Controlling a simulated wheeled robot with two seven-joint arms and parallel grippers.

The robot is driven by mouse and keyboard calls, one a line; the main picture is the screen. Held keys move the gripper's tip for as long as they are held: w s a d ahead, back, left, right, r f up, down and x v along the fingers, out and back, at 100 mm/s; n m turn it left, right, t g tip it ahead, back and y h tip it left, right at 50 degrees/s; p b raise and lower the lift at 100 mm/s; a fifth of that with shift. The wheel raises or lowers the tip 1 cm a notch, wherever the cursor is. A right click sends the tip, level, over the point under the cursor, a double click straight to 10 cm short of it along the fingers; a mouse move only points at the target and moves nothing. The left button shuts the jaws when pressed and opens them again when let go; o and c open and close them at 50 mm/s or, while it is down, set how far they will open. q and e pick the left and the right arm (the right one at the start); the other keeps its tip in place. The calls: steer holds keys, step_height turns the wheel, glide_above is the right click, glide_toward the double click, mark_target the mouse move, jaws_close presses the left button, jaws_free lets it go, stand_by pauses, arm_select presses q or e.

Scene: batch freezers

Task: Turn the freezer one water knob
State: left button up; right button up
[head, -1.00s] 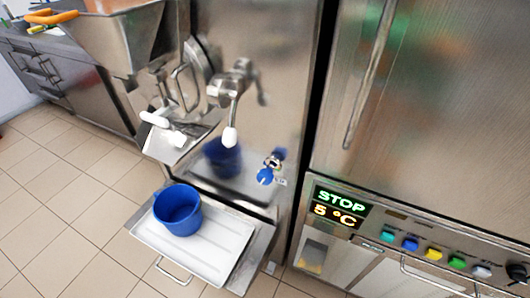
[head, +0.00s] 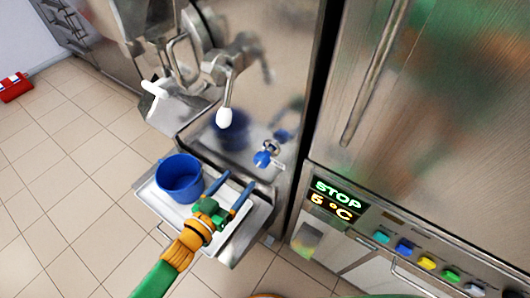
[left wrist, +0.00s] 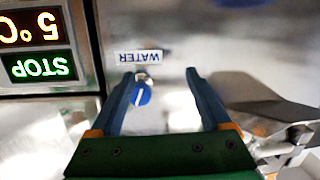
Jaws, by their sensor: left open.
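The blue water knob (head: 262,159) sits on the steel front of the freezer, above and right of the white tray. In the left wrist view the knob (left wrist: 141,95) shows a white pointer mark, below an upside-down WATER label (left wrist: 139,57). My left gripper (head: 238,184) is open, with its blue fingers reaching toward the knob from below left in the head view. In the left wrist view the knob appears between the open fingers (left wrist: 160,80), nearer the left one. I see no contact with it. My right gripper is not in view.
A blue bucket (head: 179,178) stands on the white tray (head: 150,197), just left of my left gripper. A steel lever with a white knob (head: 224,118) hangs above. The control panel with STOP display (head: 336,198) is to the right.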

mark_target(259, 164)
arm_select(q)
steer(key=d+r+h, duration=0.1)
steer(key=d+r+m, duration=0.1)
steer(key=r, duration=0.1)
steer(key=d+r+h, duration=0.1)
steer(key=shift+s+d+r+h, duration=0.1)
steer(key=shift+d+r+h, duration=0.15)
steer(key=shift+r+h, duration=0.1)
steer(key=x, duration=0.6)
steer(key=shift+w+d, duration=0.1)
steer(key=shift+w, duration=0.15)
steer(key=shift+s, duration=0.1)
jaws_close()
steer(key=shift+m, duration=0.3)
steer(key=m, duration=1.2)
steer(key=shift+m, duration=0.4)
steer(key=shift+y, duration=0.45)
